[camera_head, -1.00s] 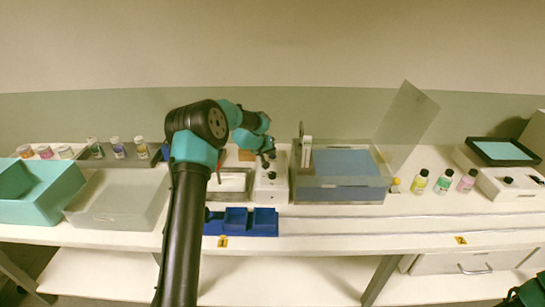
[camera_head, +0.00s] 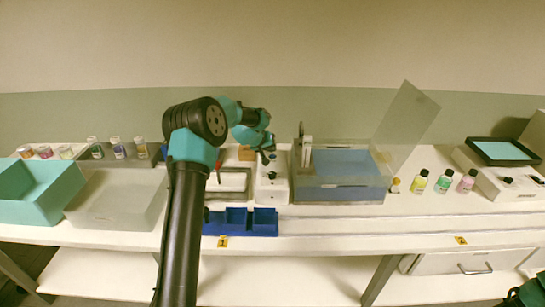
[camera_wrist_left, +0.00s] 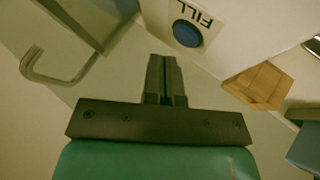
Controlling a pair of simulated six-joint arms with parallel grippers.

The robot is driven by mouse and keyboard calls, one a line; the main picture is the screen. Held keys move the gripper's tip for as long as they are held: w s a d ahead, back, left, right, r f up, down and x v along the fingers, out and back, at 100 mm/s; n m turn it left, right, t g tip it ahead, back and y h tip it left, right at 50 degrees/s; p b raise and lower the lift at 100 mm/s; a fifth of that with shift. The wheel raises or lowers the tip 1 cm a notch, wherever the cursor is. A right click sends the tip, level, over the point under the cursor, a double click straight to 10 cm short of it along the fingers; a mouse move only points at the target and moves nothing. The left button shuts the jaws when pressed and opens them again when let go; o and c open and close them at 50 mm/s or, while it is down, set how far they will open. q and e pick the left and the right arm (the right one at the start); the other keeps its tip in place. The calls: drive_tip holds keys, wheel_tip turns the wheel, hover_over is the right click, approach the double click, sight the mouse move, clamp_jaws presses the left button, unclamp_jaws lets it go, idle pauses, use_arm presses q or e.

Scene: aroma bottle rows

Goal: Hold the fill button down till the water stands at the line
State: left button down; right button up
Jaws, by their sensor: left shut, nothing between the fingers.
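The blue fill button (camera_wrist_left: 187,33) sits on a white panel beside the printed word FILL in the left wrist view. My left gripper (camera_wrist_left: 164,60) is shut and empty, its tips pointing just beside and below the button in that picture. Contact with the button cannot be told. In the head view the left gripper (camera_head: 267,158) is over the back of the white control box (camera_head: 271,191). A clear tank (camera_head: 340,193) with blue water stands right of the box. The fill line cannot be made out.
A tilted clear panel (camera_head: 407,120) rises at the tank's right. A blue divided tray (camera_head: 240,222) lies in front of the box. Several small bottles (camera_head: 443,181) stand at right. A teal bin (camera_head: 40,190) is at far left. A wooden block (camera_wrist_left: 262,84) shows near the panel.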

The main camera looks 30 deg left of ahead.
sight(272, 155)
use_arm(q)
drive_tip(key=shift+r, duration=2.45)
